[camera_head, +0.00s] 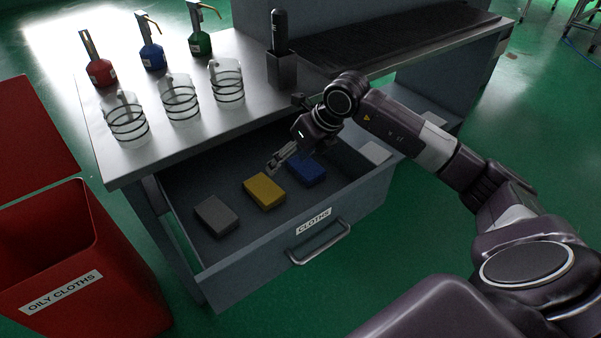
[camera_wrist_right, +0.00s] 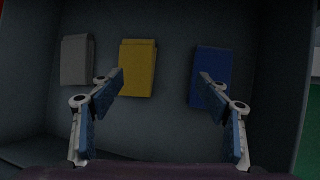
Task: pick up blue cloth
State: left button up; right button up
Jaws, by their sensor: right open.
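The blue cloth (camera_head: 307,171) is a folded block lying flat in the open drawer, right of the yellow cloth. My right gripper (camera_head: 274,167) is open and empty above the drawer, over the gap near the yellow and blue cloths. In the right wrist view the blue cloth (camera_wrist_right: 213,76) lies ahead of the right-hand finger of my gripper (camera_wrist_right: 160,80), which overlaps its lower part in the picture. The fingers are apart with nothing between them. My left gripper is not in view.
A yellow cloth (camera_head: 264,191) and a grey cloth (camera_head: 216,215) lie left of the blue one in the drawer (camera_head: 340,222), labelled CLOTHS. Glass jars (camera_head: 180,98) and pump bottles stand on the worktop (camera_head: 150,160). A red bin (camera_head: 120,290) labelled OILY CLOTHS stands at left.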

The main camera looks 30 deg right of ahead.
aim_at(306, 166)
jog(key=d+h, duration=0.1)
jog(key=d, duration=0.4)
jog(key=d+f+h, duration=0.1)
jog(key=d, duration=0.1)
jog(key=shift+d+m+g+h+b, duration=0.15)
jog(key=shift+m+g+h+b, duration=0.15)
jog(key=shift+m+b, duration=0.1)
jog(key=x, duration=0.7)
jog(key=shift+w+b, duration=0.1)
jog(key=shift+b, duration=0.2)
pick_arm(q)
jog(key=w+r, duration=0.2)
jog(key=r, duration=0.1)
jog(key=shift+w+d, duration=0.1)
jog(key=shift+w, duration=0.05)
pick_arm(e)
jog(key=c, duration=1.3)
